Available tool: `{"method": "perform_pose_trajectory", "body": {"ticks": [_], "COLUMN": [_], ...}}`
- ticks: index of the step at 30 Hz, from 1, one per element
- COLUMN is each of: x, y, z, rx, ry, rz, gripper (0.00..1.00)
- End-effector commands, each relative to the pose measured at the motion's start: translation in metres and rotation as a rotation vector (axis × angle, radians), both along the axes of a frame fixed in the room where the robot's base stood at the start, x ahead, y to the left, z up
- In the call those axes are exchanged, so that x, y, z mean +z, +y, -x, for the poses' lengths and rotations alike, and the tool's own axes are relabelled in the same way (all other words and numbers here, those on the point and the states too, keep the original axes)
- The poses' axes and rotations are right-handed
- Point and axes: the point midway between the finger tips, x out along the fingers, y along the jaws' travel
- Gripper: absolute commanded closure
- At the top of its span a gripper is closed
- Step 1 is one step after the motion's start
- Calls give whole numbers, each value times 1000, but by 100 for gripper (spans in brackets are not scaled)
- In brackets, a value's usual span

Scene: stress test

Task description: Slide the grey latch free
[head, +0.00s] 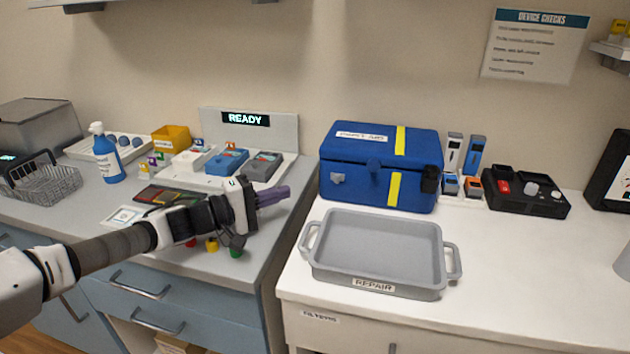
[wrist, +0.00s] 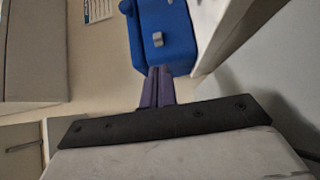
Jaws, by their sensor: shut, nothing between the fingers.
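The grey latch (head: 337,179) is a small piece on the left part of the front of the blue case (head: 350,150). The case stands closed on the white counter. In the wrist view the picture is turned, and the latch (wrist: 158,39) shows on the blue case (wrist: 170,20) beyond my fingers. My gripper (head: 287,192) has purple fingers, which are shut and empty. They point right toward the case, left of the latch and apart from it. In the wrist view the shut fingertips of my gripper (wrist: 160,70) appear in line with the latch.
A grey tray (head: 318,272) labelled REPAIR stands in front of the case. A black device (head: 545,207) sits to the right. Left of my gripper are a blue bottle (head: 105,160), a wire basket (head: 50,185) and small devices under a READY sign (head: 246,119).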

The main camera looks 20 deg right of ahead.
Motion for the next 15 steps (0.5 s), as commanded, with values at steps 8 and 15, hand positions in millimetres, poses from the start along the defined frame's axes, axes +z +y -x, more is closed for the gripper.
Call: {"method": "perform_pose_trajectory", "body": {"ticks": [8,15], "x": [1,3], "y": [-8,-49], "z": [-1,-8], "rx": [-2,-5], "ry": [2,2], "rz": [4,5], "gripper": [100,100]}}
